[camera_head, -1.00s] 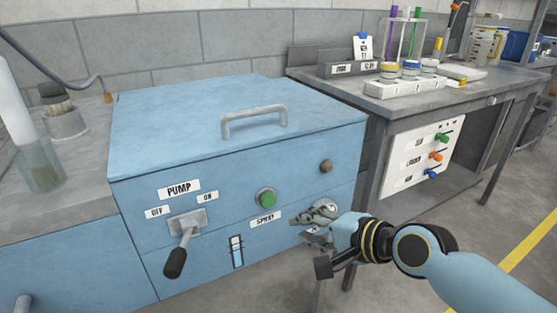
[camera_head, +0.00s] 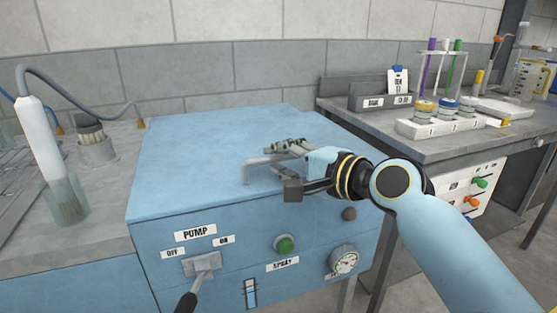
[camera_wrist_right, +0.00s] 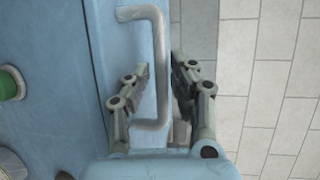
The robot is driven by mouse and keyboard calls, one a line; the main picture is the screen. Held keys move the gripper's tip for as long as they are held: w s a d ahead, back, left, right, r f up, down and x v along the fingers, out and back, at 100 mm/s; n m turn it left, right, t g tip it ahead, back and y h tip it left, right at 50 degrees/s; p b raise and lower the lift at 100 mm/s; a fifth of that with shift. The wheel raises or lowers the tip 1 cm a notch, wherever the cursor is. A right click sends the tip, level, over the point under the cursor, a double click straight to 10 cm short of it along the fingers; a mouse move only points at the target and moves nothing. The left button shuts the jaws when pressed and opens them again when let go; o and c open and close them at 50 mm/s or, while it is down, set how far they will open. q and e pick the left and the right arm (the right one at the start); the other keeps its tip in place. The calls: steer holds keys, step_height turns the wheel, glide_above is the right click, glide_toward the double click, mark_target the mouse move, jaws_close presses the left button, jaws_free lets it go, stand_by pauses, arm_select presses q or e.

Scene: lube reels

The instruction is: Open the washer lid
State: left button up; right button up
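The washer is a light blue box with a flat lid (camera_head: 200,150), which lies shut on it. A grey U-shaped lid handle (camera_head: 258,162) stands on the lid, partly hidden behind my right gripper (camera_head: 282,166). In the right wrist view, the handle (camera_wrist_right: 160,60) runs between the two spread fingers of my right gripper (camera_wrist_right: 160,70). The fingers are open, one on each side of the bar, with gaps to it; their exact depth against the bar is hard to tell. My left gripper is not in view.
The right bench holds a rack of jars (camera_head: 440,125). The left part of the lid is clear.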

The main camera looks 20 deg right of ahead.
steer(key=shift+w+a, duration=0.25)
steer(key=shift+w, duration=0.2)
steer(key=shift+c, duration=0.3)
steer(key=shift+f, duration=0.1)
jaws_close()
